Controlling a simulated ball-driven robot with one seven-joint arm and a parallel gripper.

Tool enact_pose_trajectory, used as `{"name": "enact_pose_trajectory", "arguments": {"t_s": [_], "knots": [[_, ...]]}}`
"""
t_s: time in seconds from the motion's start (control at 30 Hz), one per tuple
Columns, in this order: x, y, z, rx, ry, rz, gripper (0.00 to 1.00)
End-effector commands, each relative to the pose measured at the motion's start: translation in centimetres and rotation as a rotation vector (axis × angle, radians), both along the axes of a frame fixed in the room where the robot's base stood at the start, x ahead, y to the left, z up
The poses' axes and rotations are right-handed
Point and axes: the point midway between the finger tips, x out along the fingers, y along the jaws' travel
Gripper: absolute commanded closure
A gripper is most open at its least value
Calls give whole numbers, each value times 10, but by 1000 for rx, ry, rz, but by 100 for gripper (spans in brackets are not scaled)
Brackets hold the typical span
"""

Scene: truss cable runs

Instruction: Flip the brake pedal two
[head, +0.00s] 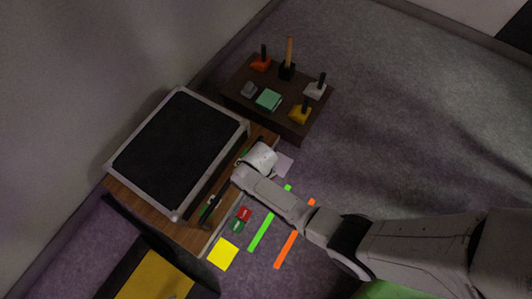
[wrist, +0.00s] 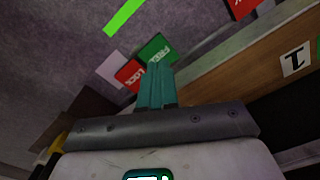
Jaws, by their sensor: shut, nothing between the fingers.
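My gripper (wrist: 158,80) has its two teal fingers shut together and empty in the wrist view. In the head view its white hand (head: 258,159) is at the right front side of the wooden cabinet (head: 173,217); its fingertips are hidden. In the wrist view a red LOCK label (wrist: 129,74) and a green FREE label (wrist: 156,47) lie just beyond the fingertips. A label with a 1 (wrist: 295,60) is on the wooden side at right. I cannot make out brake pedal two; the hand may cover it.
The cabinet has a black, grey-framed top (head: 180,150). A dark low table (head: 240,100) behind it holds several coloured blocks with upright handles. Green (head: 262,232) and orange (head: 287,250) strips and a yellow square (head: 223,253) mark the floor. Open carpet lies to the right.

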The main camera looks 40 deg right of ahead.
Motion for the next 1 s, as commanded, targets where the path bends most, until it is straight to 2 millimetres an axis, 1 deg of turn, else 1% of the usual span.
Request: {"name": "enact_pose_trajectory", "arguments": {"t_s": [0.03,0.43,1.0], "knots": [[0,0,7,0,0,0,100],[0,0,35,0,0,0,100],[0,0,35,0,0,0,100]]}}
